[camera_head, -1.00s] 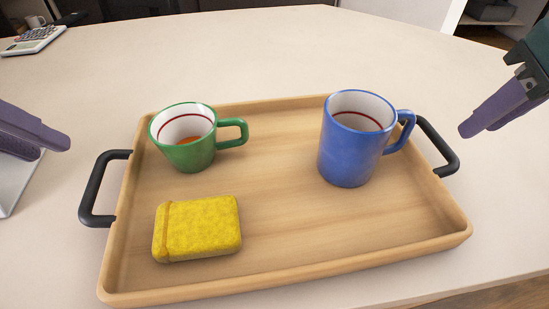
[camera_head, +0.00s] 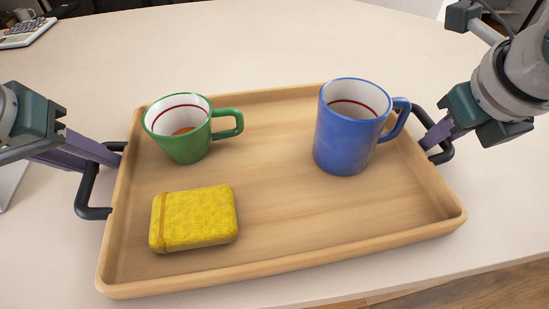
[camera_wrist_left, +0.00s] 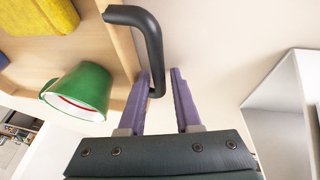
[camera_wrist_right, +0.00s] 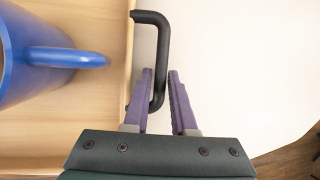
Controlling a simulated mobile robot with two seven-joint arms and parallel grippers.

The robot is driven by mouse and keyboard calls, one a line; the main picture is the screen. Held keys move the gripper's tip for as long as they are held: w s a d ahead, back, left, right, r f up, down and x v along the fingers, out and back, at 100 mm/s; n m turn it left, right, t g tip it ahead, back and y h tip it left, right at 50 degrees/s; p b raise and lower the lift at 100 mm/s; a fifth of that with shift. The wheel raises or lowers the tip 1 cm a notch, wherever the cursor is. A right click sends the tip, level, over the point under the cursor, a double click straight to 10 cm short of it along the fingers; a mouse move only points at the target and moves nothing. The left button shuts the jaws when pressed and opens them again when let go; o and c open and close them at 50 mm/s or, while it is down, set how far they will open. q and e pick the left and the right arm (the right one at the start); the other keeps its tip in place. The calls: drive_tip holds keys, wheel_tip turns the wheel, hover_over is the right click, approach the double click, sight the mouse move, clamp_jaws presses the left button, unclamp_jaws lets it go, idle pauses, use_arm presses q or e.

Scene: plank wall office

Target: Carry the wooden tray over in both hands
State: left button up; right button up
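The wooden tray (camera_head: 290,262) rests on the pale table with a black handle at each end. My left gripper (camera_head: 112,157) is at the left handle (camera_head: 88,192). In the left wrist view its purple fingers (camera_wrist_left: 164,85) are apart, with the handle's end (camera_wrist_left: 152,50) between them, close to one finger. My right gripper (camera_head: 432,138) is at the right handle (camera_head: 446,148). In the right wrist view its fingers (camera_wrist_right: 162,85) are apart, with the handle (camera_wrist_right: 162,45) between them. A green mug (camera_head: 185,148), a blue mug (camera_head: 343,145) and a yellow block (camera_head: 193,220) sit on the tray.
The table (camera_head: 240,45) behind the tray is clear. The table's front edge is close to the tray, with wooden floor (camera_head: 450,285) beyond it at the lower right.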

use_arm(q)
drive_tip(key=shift+f, duration=0.15)
use_arm(e)
drive_tip(key=shift+f, duration=0.15)
use_arm(q)
drive_tip(key=c, duration=0.4)
use_arm(e)
clamp_jaws()
use_arm(q)
clamp_jaws()
use_arm(e)
drive_tip(key=shift+w, duration=0.1)
idle(0.6)
